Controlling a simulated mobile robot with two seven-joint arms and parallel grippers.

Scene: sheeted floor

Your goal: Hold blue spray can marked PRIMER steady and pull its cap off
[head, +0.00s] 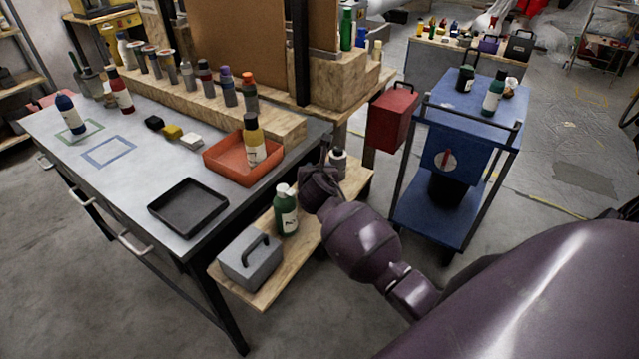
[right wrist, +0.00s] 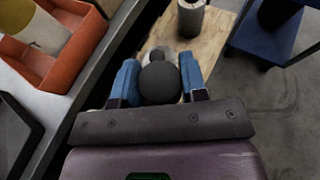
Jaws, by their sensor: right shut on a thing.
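A blue spray can (head: 70,114) with a white label stands on the grey table at the far left, by a green square outline. Its lettering is too small to read, and its top looks dark. My right gripper (head: 322,168) is over the low wooden shelf, far from that can. In the right wrist view its blue-padded fingers (right wrist: 158,84) are shut on a dark rounded thing (right wrist: 158,82). I cannot tell what this thing is; in the head view it is not clearly seen. My left gripper is in neither view.
An orange tray (head: 216,163) holding a yellow bottle (head: 254,145) and a black tray (head: 165,208) are on the table. A green bottle (head: 285,215) and grey toolbox (head: 249,262) stand on the low shelf. A blue cart (head: 500,131) stands right.

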